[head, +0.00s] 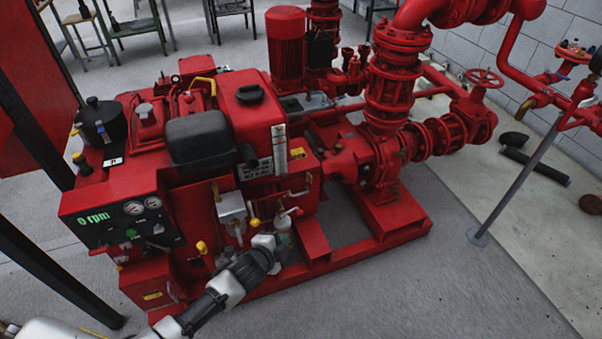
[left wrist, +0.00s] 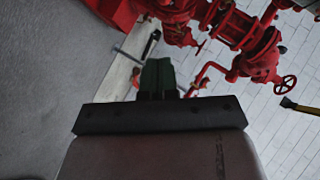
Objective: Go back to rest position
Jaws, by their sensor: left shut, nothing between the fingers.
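My left arm comes in from the bottom left of the head view. My left gripper (head: 283,243) is at its end, in front of the lower side of the red pumpset (head: 262,120). In the left wrist view the dark green fingers of the left gripper (left wrist: 158,74) are together with nothing between them. I cannot tell whether the gripper touches the pumpset. My right gripper is not in view.
The pumpset's control panel (head: 128,222) shows a green "0 rpm". Grey floor in front is clear. Dark posts stand at the left.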

